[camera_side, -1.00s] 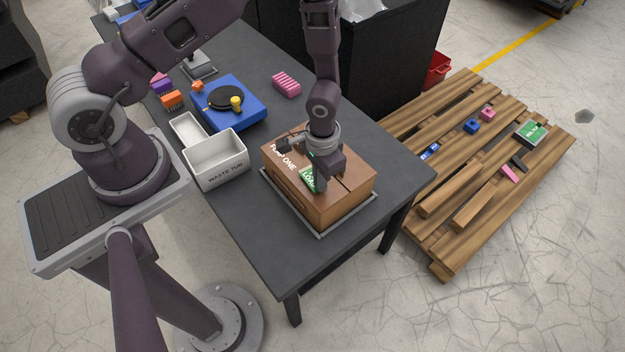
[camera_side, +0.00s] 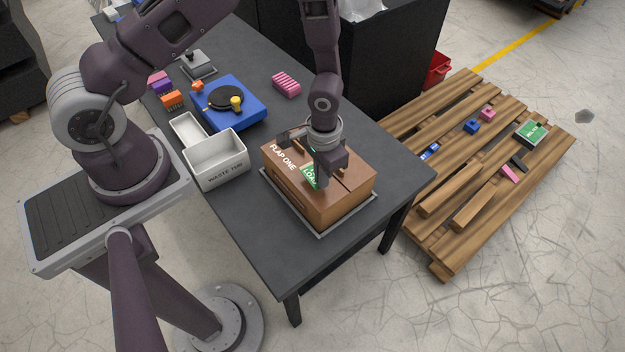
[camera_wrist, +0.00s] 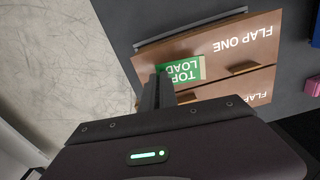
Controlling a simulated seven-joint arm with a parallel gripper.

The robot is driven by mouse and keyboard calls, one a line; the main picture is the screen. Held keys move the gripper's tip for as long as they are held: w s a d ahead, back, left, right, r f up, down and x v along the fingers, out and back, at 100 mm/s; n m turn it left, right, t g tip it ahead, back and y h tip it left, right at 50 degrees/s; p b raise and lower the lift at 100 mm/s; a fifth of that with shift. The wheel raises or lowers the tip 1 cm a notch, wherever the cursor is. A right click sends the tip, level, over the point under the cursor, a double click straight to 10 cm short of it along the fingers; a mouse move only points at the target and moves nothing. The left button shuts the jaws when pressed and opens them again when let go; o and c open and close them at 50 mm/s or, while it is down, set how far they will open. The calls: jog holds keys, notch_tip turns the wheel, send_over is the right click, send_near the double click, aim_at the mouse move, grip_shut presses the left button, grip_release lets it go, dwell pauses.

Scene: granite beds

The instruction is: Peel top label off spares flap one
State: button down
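The brown carton (camera_side: 345,205) stands on a grey tray on the table. Its top flap reads "FLAP ONE" (camera_side: 284,157), also legible upside down in the wrist view (camera_wrist: 243,47). A green label (camera_side: 308,175) with white "TOP LOAD" lettering lies on the flap; it also shows in the wrist view (camera_wrist: 182,71), with a tan strip at its right end. My gripper (camera_side: 321,181) points down over the carton. In the wrist view its fingers (camera_wrist: 159,72) look close together at the label's left edge. Whether they pinch that edge cannot be seen.
The white waste tub (camera_side: 217,172) stands left of the carton. Behind it is a blue box (camera_side: 228,117) with a black disc and yellow knob. A pink block (camera_side: 286,85) lies behind the carton. A wooden pallet (camera_side: 465,150) with small items is at right.

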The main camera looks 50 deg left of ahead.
jog(key=shift+d+r, duration=0.1)
jog(key=shift+r, duration=0.25)
dwell(0.3)
jog(key=shift+r, duration=2.45)
